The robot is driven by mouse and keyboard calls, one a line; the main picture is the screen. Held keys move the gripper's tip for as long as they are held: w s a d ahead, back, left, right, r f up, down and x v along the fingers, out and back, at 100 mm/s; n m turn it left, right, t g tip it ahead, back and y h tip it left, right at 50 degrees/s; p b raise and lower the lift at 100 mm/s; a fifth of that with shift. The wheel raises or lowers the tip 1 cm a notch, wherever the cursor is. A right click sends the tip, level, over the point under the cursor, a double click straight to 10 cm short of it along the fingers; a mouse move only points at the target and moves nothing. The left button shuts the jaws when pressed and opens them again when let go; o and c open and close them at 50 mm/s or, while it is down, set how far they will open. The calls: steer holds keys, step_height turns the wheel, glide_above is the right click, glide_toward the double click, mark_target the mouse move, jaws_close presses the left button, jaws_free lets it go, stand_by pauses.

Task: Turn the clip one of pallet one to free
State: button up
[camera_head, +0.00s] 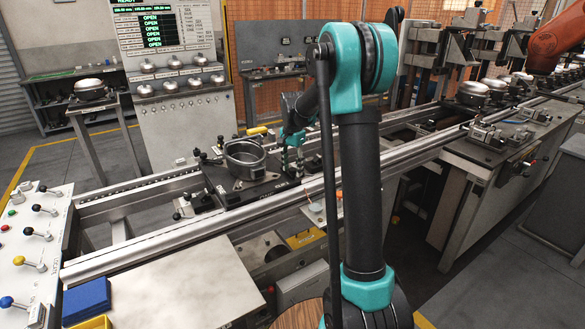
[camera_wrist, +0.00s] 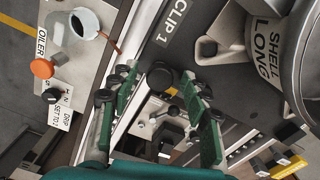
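The pallet (camera_head: 262,187) is a dark plate on the conveyor rails in the head view, carrying a round metal shell (camera_head: 245,158). In the wrist view the shell, lettered "SHELL LONG" (camera_wrist: 268,48), is at the upper right. The dark plate carries a "CLIP 1" label (camera_wrist: 173,22). Below the label is a dark round clip part (camera_wrist: 160,76) with a bit of yellow beside it. My gripper (camera_wrist: 157,84) is open, its green fingers apart on either side of that part; contact cannot be told.
An oiler (camera_wrist: 72,28) with an orange cap (camera_wrist: 42,69) stands left of my gripper in the wrist view. Conveyor rails (camera_head: 150,243) run beside the pallet. A control panel with coloured levers (camera_head: 35,232) is at left; a blue box (camera_head: 87,301) is in front.

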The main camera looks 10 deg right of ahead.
step_height(320, 180, up, 12)
stand_by(0.6)
steer(key=s+d+f+n+t, duration=0.1)
steer(key=s+f+n, duration=0.2)
steer(key=s+f, duration=0.3)
steer(key=s+d+f+n+t, duration=0.1)
steer(key=s+f+n, duration=0.2)
steer(key=s+f, duration=0.4)
steer(key=s+d+f+n+t, duration=0.1)
steer(key=s+f+n, duration=0.3)
steer(key=s, duration=1.6)
step_height(320, 180, down, 2)
steer(key=shift+d+f+t, duration=0.2)
steer(key=shift+f+t, duration=0.05)
steer(key=shift+t, duration=0.35)
